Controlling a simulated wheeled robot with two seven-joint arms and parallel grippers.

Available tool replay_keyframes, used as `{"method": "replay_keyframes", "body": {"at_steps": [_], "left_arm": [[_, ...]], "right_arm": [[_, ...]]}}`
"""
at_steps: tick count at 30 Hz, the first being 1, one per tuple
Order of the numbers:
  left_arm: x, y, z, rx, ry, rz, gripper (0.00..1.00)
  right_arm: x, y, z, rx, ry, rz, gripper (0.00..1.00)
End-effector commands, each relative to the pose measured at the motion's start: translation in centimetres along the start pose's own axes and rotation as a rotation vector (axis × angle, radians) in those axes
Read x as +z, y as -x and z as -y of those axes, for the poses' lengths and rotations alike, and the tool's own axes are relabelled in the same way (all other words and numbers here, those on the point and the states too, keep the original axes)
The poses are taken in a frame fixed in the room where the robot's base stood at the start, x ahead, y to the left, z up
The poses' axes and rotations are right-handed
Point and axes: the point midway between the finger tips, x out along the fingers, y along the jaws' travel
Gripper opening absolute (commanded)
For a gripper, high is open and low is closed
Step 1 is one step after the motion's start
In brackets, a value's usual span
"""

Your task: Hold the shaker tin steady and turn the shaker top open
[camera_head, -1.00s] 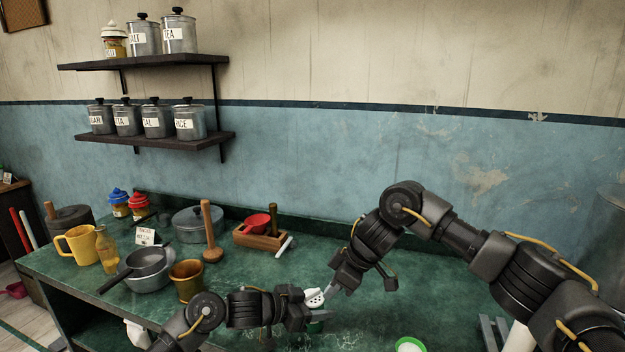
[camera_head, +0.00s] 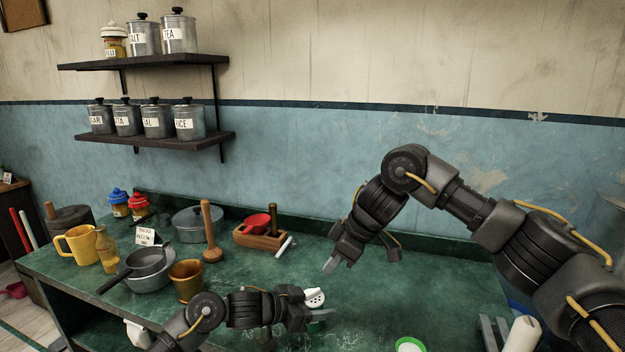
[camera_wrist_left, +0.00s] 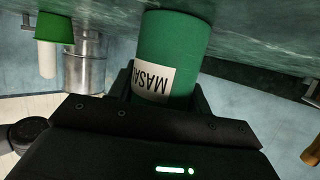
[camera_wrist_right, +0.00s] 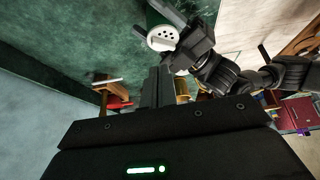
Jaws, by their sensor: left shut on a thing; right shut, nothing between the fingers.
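The shaker tin is green, with a "MASA…" label, and fills the upper middle of the left wrist view (camera_wrist_left: 180,45). Its white shaker top (camera_head: 315,299) with dark holes faces up in the head view and also shows in the right wrist view (camera_wrist_right: 162,38). My left gripper (camera_head: 311,316) is shut on the tin's sides, just above the counter. My right gripper (camera_head: 329,266) is shut and empty, above and behind the shaker top, apart from it; its closed fingers show in the right wrist view (camera_wrist_right: 157,88). Most of the tin is hidden by the left gripper in the head view.
The green counter (camera_head: 430,290) is clear right of the tin, except for a green-rimmed white container (camera_head: 408,345) at the front. A brass cup (camera_head: 187,283), a grey pan (camera_head: 150,268), a pestle (camera_head: 210,240) and a wooden box (camera_head: 262,237) stand to the left.

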Motion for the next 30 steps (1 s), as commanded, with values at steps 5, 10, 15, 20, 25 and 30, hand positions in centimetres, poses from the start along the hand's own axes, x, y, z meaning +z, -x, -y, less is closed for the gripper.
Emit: {"method": "replay_keyframes", "body": {"at_steps": [5, 10, 15, 20, 25, 30], "left_arm": [[0.1, 0.0, 0.0, 0.000, 0.000, 0.001, 0.23], [0.1, 0.0, 0.0, 0.000, 0.000, 0.001, 0.23], [0.1, 0.0, 0.0, 0.000, 0.000, 0.001, 0.23], [0.0, 0.0, 0.0, 0.000, 0.000, 0.001, 0.23], [0.0, 0.0, 0.0, 0.000, 0.000, 0.001, 0.23], [0.0, 0.0, 0.0, 0.000, 0.000, 0.001, 0.23]], "right_arm": [[-2.0, 2.0, -0.6, 0.118, 0.114, 0.104, 0.00], [-2.5, 2.1, -0.8, 0.166, 0.159, 0.194, 0.00], [-1.5, 1.8, -1.1, 0.155, 0.136, 0.256, 0.00], [0.2, 0.7, -0.7, 0.084, 0.073, 0.286, 0.00], [-0.1, -0.1, 0.9, -0.011, 0.011, 0.256, 0.00], [-0.1, -0.1, 1.2, -0.023, -0.012, 0.255, 0.00]]}}
